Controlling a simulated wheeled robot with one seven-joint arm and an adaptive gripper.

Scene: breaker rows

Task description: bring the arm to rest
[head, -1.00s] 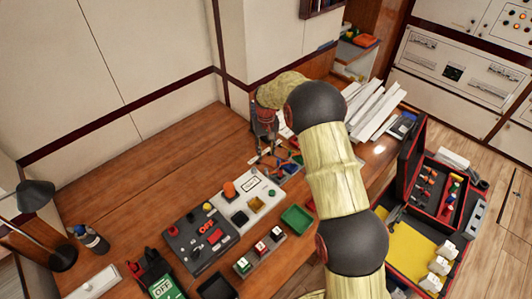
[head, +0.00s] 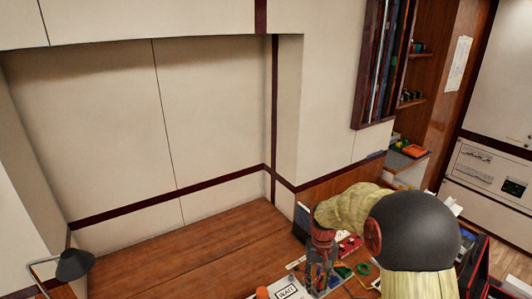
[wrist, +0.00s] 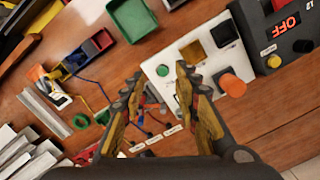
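My arm (head: 415,232) shows at the lower right of the head view, with a dark round joint and pale yellow covered links. A white panel (wrist: 205,75) with an orange knob (wrist: 232,85) and a black square button (wrist: 224,34) lies below and beyond the fingers. The lower part of the desk is cut off in the head view.
A green tray (wrist: 132,18), a red and blue block (wrist: 90,52), a green ring (wrist: 81,121) and loose wires lie on the desk. A dark panel reading OFF (wrist: 287,25) is at the right. A desk lamp (head: 75,265) stands at the left. Walls rise behind.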

